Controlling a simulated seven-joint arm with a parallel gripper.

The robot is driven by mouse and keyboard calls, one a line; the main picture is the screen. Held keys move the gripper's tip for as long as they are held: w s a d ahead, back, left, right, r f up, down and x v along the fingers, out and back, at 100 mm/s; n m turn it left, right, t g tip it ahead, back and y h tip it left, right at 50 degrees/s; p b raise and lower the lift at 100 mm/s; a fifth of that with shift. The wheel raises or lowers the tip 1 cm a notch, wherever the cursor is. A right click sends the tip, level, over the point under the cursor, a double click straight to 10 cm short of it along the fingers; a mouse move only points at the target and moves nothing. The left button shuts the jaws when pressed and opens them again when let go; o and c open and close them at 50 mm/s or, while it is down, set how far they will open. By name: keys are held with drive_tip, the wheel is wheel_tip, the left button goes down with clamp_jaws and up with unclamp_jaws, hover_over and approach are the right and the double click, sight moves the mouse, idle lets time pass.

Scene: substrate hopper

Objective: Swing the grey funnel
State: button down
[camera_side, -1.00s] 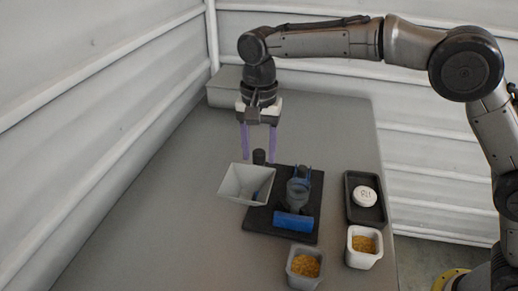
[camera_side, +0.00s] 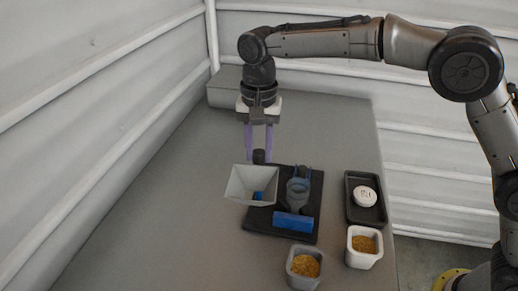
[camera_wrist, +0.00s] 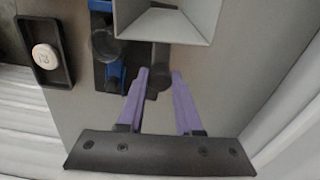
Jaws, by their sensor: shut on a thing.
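The grey funnel (camera_side: 236,186) is a square hopper that sits beside and above the left part of a black base board (camera_side: 262,220). In the wrist view the funnel (camera_wrist: 200,12) fills the top middle. A black knob (camera_side: 259,156) stands behind the funnel, and it also shows in the wrist view (camera_wrist: 158,82). My gripper (camera_side: 258,160) points down with its purple fingers on either side of this knob, shut on it. In the wrist view my gripper's fingertips (camera_wrist: 161,76) flank the knob. The join between knob and funnel is not clear.
The board carries a grey cylindrical part (camera_side: 298,192) and a blue block (camera_side: 293,222). A black tray (camera_side: 377,217) with a white disc (camera_side: 365,197) lies right. The table's left is clear.

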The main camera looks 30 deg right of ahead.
drive_tip(key=n, duration=0.3)
drive_tip(key=shift+n, duration=0.4)
drive_tip(key=n, duration=0.4)
drive_tip(key=shift+n, duration=0.3)
drive_tip(key=n, duration=0.8)
drive_tip(key=c, duration=0.7)
unclamp_jaws()
drive_tip(key=shift+r, duration=3.5)
